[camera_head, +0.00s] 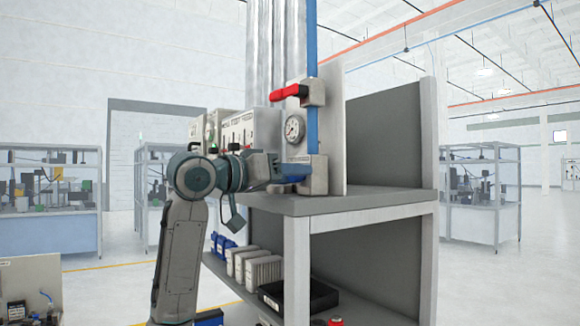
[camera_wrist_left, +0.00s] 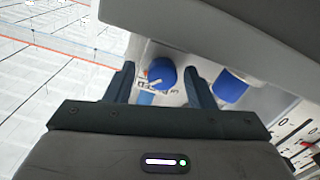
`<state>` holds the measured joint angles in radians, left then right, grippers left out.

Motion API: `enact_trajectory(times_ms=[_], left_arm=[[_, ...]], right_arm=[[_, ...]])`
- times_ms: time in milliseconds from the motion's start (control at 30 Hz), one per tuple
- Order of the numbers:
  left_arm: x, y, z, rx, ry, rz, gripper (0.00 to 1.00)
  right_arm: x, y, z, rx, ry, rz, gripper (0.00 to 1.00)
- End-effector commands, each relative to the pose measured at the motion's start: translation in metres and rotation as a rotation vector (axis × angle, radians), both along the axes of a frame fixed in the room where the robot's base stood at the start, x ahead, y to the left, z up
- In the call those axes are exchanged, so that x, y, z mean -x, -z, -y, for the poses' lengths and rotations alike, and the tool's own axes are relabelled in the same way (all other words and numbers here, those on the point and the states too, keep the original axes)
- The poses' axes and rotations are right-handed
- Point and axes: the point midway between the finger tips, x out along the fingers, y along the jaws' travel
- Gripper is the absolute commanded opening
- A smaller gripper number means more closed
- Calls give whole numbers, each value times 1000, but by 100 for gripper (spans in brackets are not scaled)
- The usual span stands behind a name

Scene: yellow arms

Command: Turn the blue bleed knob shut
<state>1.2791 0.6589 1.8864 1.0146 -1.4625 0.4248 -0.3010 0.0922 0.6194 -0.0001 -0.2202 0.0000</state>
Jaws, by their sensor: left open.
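The blue knob (camera_wrist_left: 162,73) shows in the left wrist view between the two fingers of my left gripper (camera_wrist_left: 159,69). The fingers are apart, one on each side of it; I cannot tell whether they touch it. In the head view my left gripper (camera_head: 280,178) reaches from the left to the grey block (camera_head: 319,175) at the foot of the blue pipe (camera_head: 312,115). A bit of blue (camera_head: 297,169) shows there, mostly hidden by the gripper. My right gripper is not in view.
A red lever (camera_head: 290,92) and a round gauge (camera_head: 295,129) sit above the gripper on the panel. The grey shelf top (camera_head: 370,199) lies below. A second blue round part (camera_wrist_left: 229,86) is beside the right finger in the wrist view. A black tray (camera_head: 320,298) is on the lower shelf.

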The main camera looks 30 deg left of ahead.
Motion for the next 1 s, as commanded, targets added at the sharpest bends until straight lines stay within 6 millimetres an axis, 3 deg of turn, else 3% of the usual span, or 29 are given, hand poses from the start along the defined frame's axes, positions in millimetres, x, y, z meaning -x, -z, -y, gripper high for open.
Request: enact_trajectory(times_ms=[267,500,1000], left_arm=[[-1,1,1,0,0,0,49],[-1,0,1,0,0,0,4],[-1,1,0,116,0,-47,4]], right_arm=[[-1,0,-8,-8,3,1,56],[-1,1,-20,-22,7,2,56],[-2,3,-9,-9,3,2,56]])
